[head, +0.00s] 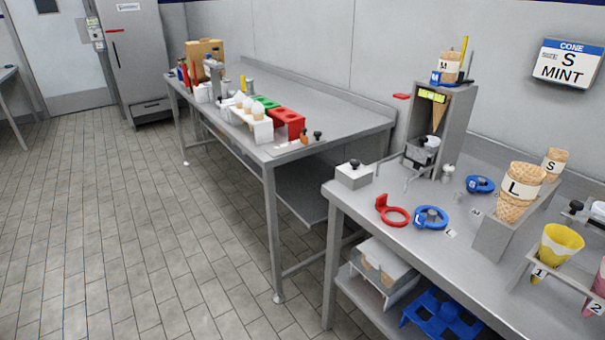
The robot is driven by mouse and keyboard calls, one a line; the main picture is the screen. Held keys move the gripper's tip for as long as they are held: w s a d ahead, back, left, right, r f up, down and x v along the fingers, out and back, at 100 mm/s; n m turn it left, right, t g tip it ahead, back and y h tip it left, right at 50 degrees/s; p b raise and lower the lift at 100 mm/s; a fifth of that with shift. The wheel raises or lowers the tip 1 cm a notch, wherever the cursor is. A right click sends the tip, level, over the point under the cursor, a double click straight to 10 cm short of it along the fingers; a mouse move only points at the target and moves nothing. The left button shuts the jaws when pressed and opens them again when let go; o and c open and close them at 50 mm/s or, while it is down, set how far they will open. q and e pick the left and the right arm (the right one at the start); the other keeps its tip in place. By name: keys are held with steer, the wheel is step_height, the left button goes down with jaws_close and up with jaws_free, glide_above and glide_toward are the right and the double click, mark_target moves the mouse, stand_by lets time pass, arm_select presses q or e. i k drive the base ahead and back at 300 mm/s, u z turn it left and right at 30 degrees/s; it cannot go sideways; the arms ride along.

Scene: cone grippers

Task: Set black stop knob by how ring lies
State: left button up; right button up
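Several black knobs show in the head view. I cannot tell which is the stop knob. A red ring with a handle (382,203) lies flat near the table's front edge. A blue ring (418,221) lies beside it, next to a small L label. Neither gripper is in view.
A wall sign (568,64) reads cone size S, mint. Cones marked L (523,188) and S (555,160) stand in a grey holder (492,240). A yellow cup (560,243) stands at right. The far table (330,108) holds red and green blocks. Floor at left is free.

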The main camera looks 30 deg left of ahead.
mark_target(354, 163)
steer(key=u, duration=0.15)
steer(key=k, duration=0.65)
steer(key=u, duration=1.05)
steer(key=i, duration=1.25)
steer(key=z, duration=1.2)
steer(key=i, duration=0.85)
steer(key=z, duration=0.9)
